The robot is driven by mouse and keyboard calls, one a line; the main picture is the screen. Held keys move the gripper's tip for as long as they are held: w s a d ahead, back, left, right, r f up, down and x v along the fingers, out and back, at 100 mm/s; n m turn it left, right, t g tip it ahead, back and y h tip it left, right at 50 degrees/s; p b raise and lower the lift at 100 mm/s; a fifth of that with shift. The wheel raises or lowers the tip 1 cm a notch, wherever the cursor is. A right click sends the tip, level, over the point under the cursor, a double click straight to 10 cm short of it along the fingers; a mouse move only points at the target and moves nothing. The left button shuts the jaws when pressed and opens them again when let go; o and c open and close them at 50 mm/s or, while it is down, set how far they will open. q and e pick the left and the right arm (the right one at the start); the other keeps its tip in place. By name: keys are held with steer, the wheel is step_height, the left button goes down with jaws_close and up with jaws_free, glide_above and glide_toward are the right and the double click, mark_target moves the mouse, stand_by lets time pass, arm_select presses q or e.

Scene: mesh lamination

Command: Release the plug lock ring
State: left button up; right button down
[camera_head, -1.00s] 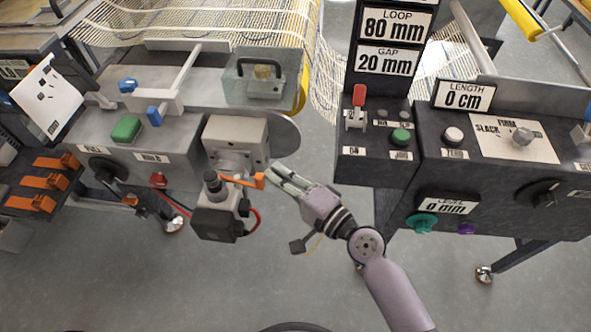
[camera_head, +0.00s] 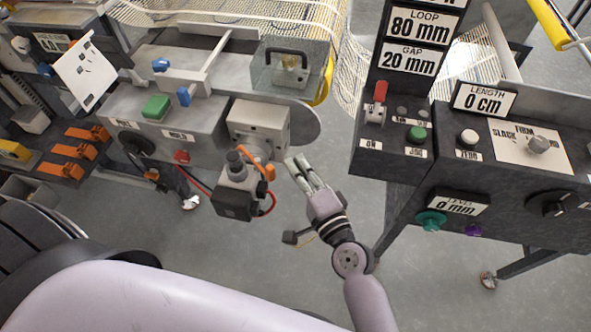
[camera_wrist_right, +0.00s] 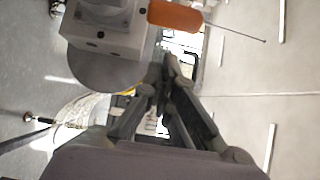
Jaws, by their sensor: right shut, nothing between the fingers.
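The grey plug (camera_head: 236,190) hangs at the front of a light grey box on the left machine. An orange lever (camera_head: 269,172) sits at its upper right, where plug and box meet; I cannot make out the lock ring itself clearly. My right gripper (camera_head: 295,166) is shut and empty, a little to the right of the orange lever and apart from it. In the right wrist view its fingertips (camera_wrist_right: 168,62) meet below the orange lever (camera_wrist_right: 175,16). My left gripper is out of view; only a pale arm link shows along the bottom.
The grey box (camera_head: 258,122) is fixed below the machine's rounded end. A red cable (camera_head: 269,204) loops beside the plug. The right control console (camera_head: 400,160) stands to the right of my gripper. Open floor (camera_head: 225,240) lies below the plug.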

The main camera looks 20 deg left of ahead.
steer(key=b+v, duration=0.1)
steer(key=v, duration=0.8)
steer(key=shift+d, duration=0.5)
